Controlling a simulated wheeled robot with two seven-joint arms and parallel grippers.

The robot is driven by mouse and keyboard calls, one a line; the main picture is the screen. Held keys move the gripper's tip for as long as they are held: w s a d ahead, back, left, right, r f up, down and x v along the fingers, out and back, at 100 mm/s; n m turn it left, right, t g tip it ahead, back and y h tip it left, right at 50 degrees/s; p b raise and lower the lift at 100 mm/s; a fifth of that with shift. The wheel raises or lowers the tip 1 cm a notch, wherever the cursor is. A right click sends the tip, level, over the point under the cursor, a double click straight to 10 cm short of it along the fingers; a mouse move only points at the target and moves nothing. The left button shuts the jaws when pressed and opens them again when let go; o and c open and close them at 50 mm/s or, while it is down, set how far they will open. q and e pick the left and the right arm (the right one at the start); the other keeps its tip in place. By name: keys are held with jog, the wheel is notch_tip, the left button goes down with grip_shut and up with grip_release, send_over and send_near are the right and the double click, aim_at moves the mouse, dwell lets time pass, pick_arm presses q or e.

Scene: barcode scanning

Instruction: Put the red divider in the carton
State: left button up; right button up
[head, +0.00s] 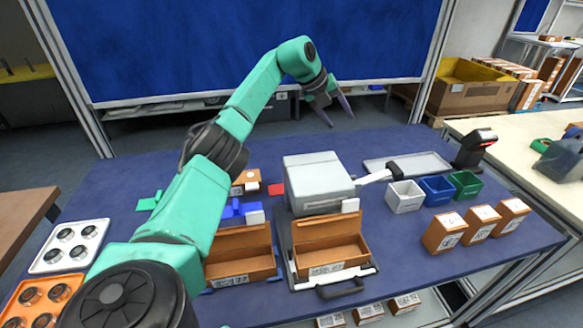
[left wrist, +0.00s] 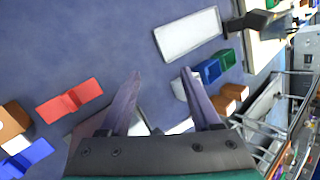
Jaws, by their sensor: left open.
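The red divider (head: 276,189) shows as a small patch on the blue table, left of the grey box-shaped machine and partly hidden. In the left wrist view the red divider (left wrist: 70,100) lies flat, left of my fingers. Two open brown cartons stand at the front of the table: a left one (head: 240,268), partly behind my arm, and a right one (head: 330,256) on a tray with a handle. My left gripper (head: 341,120) is open and empty, raised over the table's far side. Its spread fingers (left wrist: 161,72) also show in the left wrist view. My right gripper is not in view.
The grey machine (head: 318,178) stands mid-table. Blue (head: 236,209) and green (head: 148,203) dividers lie to its left. To the right are white, blue and green bins (head: 437,189), small brown boxes (head: 480,222), a flat grey tray (head: 430,160) and a scanner on a stand (head: 473,148).

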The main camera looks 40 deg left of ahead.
pick_arm(q)
jog(key=s+a+f+n+g+y, duration=0.1)
jog(key=s+a+f+n+g, duration=0.1)
jog(key=s+a+f+g, duration=0.3)
jog(key=s+a+f+n+g+y, duration=0.1)
jog(key=s+f+g+y, duration=0.1)
jog(key=s, duration=0.5)
notch_tip(320, 180, down, 13)
jog(key=shift+w+r+p, duration=0.1)
jog(key=shift+r+p, duration=0.1)
jog(key=shift+p, duration=0.95)
jog(key=shift+w+a+f, duration=0.1)
jog(key=shift+f, duration=0.35)
grip_shut()
